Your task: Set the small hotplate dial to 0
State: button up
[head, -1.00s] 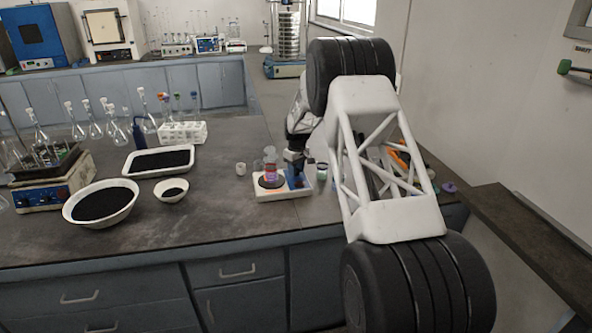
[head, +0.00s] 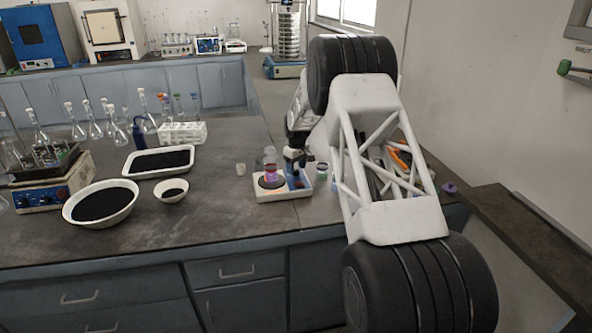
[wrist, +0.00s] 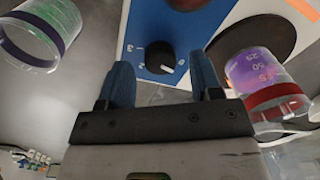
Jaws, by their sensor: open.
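The small hotplate (head: 262,194) is a white and blue unit on the bench. Its black dial (wrist: 160,56) shows in the wrist view on the blue panel (wrist: 193,22), with white markings around it. My gripper (wrist: 164,78) is open, its two blue fingers pointing toward the panel, one to each side of the dial in the picture. I cannot tell whether they touch it. In the head view my gripper (head: 294,163) is a dark shape over the hotplate's right part. A flask with pink-purple liquid (head: 270,172) stands on the hotplate's dark round plate; it also shows in the wrist view (wrist: 255,75).
A white bowl (head: 172,198) and black-filled tray (head: 128,172) lie farther left. The bench front between bowl and hotplate is clear.

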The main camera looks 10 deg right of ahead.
aim_at(296, 170)
jog(key=shift+d+r, duration=0.1)
jog(key=shift+r, duration=3.15)
jog(key=shift+s+r, duration=0.2)
jog(key=shift+r, duration=0.2)
jog(key=s+a+r+m, duration=0.1)
jog(key=s+r, duration=0.6)
jog(key=s, duration=0.4)
jog(key=s+a+r+m+t, duration=0.1)
jog(key=s+a+r, duration=0.1)
jog(key=s+r, duration=0.65)
jog(key=s+a+r+m, duration=0.1)
jog(key=s+r, duration=0.5)
jog(key=s, duration=0.7)
jog(key=s+a+f+m+t, duration=0.1)
jog(key=s+f, duration=0.1)
jog(key=s, duration=1.6)
jog(key=s+a+f+m, duration=0.1)
jog(key=s+m, duration=0.1)
jog(key=s, duration=1.7)
jog(key=shift+s+f+t+h, duration=0.2)
jog(key=shift+f+t+h, duration=0.1)
jog(key=shift+f+t, duration=0.1)
